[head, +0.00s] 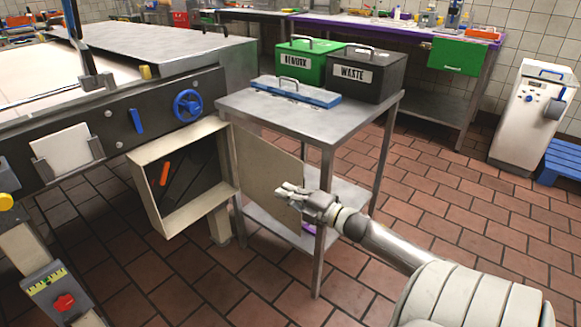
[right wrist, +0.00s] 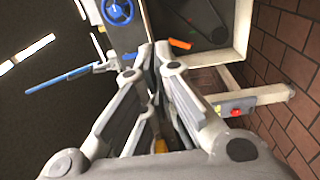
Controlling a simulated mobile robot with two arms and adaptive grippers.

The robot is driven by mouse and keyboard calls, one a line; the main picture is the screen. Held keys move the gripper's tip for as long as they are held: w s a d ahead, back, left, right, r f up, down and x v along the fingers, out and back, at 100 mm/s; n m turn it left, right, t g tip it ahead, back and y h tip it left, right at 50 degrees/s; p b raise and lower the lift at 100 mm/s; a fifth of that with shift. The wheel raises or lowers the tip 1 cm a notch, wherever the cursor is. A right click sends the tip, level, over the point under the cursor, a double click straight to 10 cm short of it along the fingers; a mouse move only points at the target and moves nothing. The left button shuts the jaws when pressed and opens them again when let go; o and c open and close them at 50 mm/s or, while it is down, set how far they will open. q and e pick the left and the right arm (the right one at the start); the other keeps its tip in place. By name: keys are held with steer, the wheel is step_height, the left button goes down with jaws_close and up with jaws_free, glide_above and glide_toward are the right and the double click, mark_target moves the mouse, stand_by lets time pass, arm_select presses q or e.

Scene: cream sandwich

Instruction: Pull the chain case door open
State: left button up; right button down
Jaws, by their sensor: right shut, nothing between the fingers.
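The chain case (head: 150,205) is a cream box under the dark machine panel, with a dark interior and an orange part (head: 164,173) inside. Its cream door (head: 265,165) is swung wide open to the right, beside the steel side table. My right gripper (head: 284,189) is shut and empty, overlapping the door's lower outer part in the head view; I cannot tell whether it touches. In the right wrist view, the gripper's fingers (right wrist: 151,72) point towards the case (right wrist: 242,35) and its dark inside. The door is not clear in that view. My left gripper is out of view.
The steel side table (head: 240,103) stands close by the door, carrying a green bin (head: 308,68), a black waste bin (head: 372,78) and a blue lidded tray (head: 295,93). A blue handwheel (head: 188,105) juts from the machine.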

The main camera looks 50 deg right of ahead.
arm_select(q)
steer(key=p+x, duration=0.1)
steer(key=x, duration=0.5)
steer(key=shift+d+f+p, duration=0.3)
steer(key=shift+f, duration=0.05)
arm_select(e)
steer(key=s+d, duration=0.3)
steer(key=s, duration=0.6)
steer(key=shift+s+d, duration=0.15)
steer(key=shift+d, duration=0.05)
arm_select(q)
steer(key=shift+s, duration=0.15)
arm_select(e)
steer(key=shift+f, duration=0.1)
